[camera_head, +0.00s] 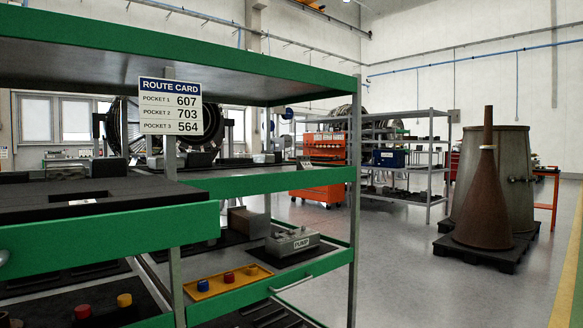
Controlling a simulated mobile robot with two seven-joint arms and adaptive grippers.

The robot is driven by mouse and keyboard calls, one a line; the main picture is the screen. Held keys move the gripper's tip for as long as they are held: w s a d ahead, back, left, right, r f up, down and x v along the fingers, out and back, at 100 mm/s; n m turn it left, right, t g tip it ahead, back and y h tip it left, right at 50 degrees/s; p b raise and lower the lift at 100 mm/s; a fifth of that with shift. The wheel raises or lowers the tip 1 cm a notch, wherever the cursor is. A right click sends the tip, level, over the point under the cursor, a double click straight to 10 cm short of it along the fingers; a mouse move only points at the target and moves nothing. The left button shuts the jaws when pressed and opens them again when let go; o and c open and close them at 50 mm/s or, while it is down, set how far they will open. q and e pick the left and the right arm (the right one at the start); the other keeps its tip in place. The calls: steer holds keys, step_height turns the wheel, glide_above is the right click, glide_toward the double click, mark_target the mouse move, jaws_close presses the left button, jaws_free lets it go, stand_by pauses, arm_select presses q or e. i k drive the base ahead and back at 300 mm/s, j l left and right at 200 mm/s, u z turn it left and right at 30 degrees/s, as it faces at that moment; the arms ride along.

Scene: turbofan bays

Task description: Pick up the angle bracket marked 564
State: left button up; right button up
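No angle bracket with a readable 564 mark shows in the head view. A route card (171,107) on the green shelf rack lists pocket 1 as 607, pocket 2 as 703 and pocket 3 as 564. A dark foam tray (150,199) with a cut-out lies on the rack's middle level. Small grey and dark parts stand behind it, too small to identify. Neither of my grippers is in view.
The green shelf rack (270,184) fills the left side. Its lower level holds a grey part marked PUMP (293,243) and a yellow tray (227,282) with coloured knobs. A rusty cone (484,205) stands on a dark pallet at right. Open floor lies between.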

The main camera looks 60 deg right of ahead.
mark_target(304, 162)
steer(key=j+z, duration=0.2)
steer(key=z, duration=0.2)
steer(key=i+j+z, duration=0.1)
steer(key=z, duration=0.25)
steer(key=j+z, duration=0.4)
steer(key=l, duration=0.1)
